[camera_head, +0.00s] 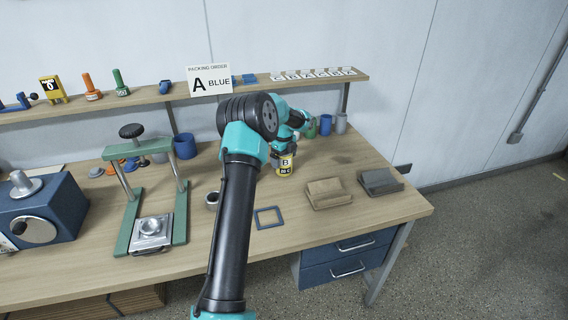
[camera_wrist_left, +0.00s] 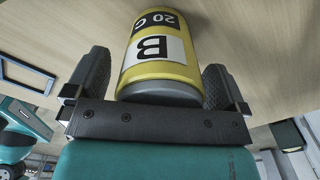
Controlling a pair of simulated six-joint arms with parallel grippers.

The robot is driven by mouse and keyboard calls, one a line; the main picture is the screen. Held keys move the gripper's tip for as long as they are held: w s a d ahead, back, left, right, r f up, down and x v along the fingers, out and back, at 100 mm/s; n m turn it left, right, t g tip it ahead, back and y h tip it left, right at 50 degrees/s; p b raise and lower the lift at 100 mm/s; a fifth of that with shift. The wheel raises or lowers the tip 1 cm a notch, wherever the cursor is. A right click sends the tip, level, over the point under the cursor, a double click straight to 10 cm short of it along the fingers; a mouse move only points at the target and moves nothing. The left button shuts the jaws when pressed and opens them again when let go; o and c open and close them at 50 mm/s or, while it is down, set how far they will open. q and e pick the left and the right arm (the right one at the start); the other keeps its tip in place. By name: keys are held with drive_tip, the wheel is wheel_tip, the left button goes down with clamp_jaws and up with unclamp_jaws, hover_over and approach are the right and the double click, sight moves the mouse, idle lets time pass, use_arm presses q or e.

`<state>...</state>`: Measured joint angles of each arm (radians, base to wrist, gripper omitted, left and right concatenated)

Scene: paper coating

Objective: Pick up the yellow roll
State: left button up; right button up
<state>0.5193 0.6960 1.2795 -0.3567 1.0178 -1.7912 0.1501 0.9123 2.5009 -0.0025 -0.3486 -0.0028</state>
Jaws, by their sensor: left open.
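The yellow roll (camera_head: 285,167), a small upright can-like cylinder with a white "B" label and a dark band, stands on the workbench right of centre. In the left wrist view the roll (camera_wrist_left: 158,68) fills the space between the fingers, with its grey end nearest the palm. My left gripper (camera_head: 283,153) is at the roll from above and behind, partly hidden by its own arm. In the left wrist view the gripper (camera_wrist_left: 155,80) is open, with one dark finger on each side of the roll. Contact is hard to tell. My right gripper is not in view.
A blue square frame (camera_head: 269,217) lies in front of the roll. Brown (camera_head: 327,193) and dark (camera_head: 380,181) blocks lie to the right. A green press (camera_head: 142,205) stands left. Several cups stand behind. A shelf (camera_head: 150,96) runs along the back.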

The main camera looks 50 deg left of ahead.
use_arm(q)
drive_tip(key=shift+f, duration=0.15)
drive_tip(key=shift+c, duration=0.5)
drive_tip(key=c, duration=0.9)
